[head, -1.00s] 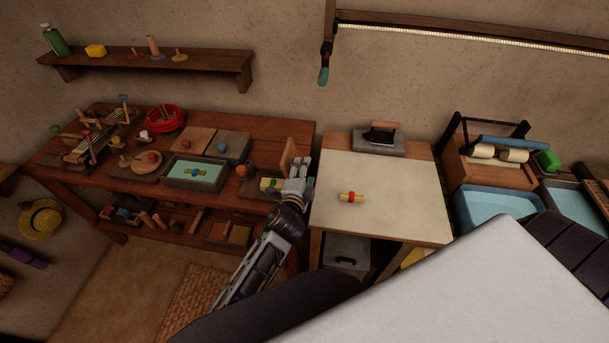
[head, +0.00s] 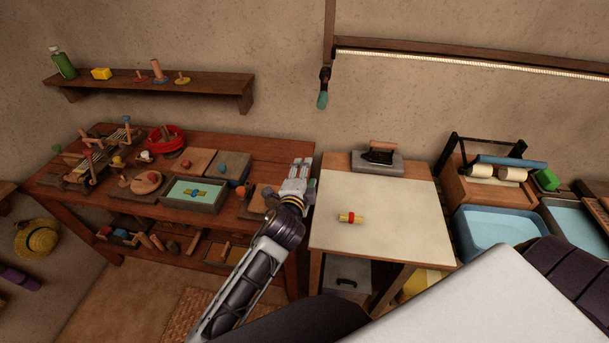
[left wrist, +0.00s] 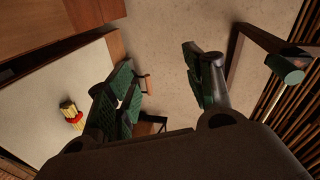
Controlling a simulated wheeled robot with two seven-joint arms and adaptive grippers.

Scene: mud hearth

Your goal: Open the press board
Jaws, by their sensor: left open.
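My left gripper (head: 298,176) is at the right end of the wooden bench, in front of the spot where a small upright board stood earlier. It is open, and no object shows between its fingers in the left wrist view (left wrist: 160,75). A brown flat piece (head: 258,199), which looks like the press board's base, shows just left of the gripper. The upright board is hidden, seemingly behind the gripper, so I cannot tell its angle or any contact. My right gripper is not in view.
The bench (head: 270,150) holds a tray of pale liquid (head: 193,193) and several small tools. To the right, a cream-topped table (head: 385,225) carries a yellow bundle with a red band (head: 350,218) and an iron (head: 379,157). Blue basins (head: 500,230) stand farther right.

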